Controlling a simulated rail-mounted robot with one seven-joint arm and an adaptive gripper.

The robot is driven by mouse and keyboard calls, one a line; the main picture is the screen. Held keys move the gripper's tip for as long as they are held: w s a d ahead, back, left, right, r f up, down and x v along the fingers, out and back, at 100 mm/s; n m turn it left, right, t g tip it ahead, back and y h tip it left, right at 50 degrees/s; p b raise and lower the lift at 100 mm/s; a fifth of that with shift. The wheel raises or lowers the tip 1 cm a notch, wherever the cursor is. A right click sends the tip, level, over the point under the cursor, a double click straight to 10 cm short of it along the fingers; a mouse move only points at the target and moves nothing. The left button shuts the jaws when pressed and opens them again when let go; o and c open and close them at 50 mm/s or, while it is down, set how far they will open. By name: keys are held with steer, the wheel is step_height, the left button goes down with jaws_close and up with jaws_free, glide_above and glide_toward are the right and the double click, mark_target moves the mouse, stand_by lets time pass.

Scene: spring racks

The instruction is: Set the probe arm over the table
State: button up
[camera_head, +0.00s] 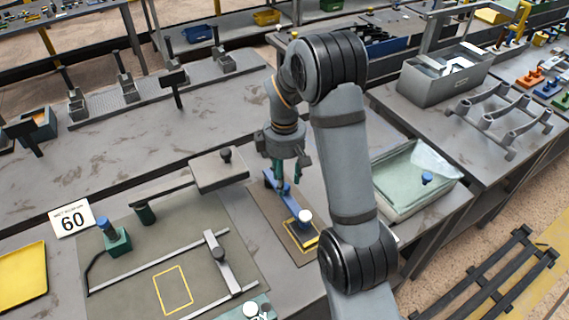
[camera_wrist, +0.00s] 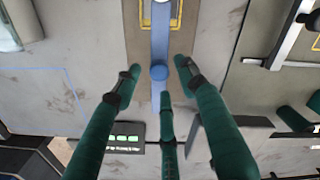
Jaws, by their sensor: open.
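A blue arm (camera_head: 291,203) with a white round knob (camera_head: 305,216) at its near end lies over a tan mat (camera_head: 268,222) on the bench. I cannot tell for certain whether it is the probe arm. A yellow outlined square (camera_head: 299,238) marks the mat near the white knob. In the wrist view the blue arm (camera_wrist: 160,40) runs upward from a round blue knob (camera_wrist: 159,72). My gripper (camera_head: 287,178) is open above the arm's far end, its green fingers (camera_wrist: 160,78) spread around the blue knob in the picture. Contact is not visible.
Left of the mat stand a dark bar with a grey block (camera_head: 218,170), a sliding rail frame (camera_head: 218,262) and a green post with a blue cap (camera_head: 115,238). A pale tray (camera_head: 410,185) is at the right. The rear bench has bare room.

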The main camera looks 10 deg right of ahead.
step_height(320, 180, up, 10)
stand_by(0.3)
stand_by(0.4)
step_height(320, 180, down, 12)
steer(key=shift+r, duration=0.1)
steer(key=shift+a, duration=0.1)
steer(key=shift+d, duration=0.3)
stand_by(0.3)
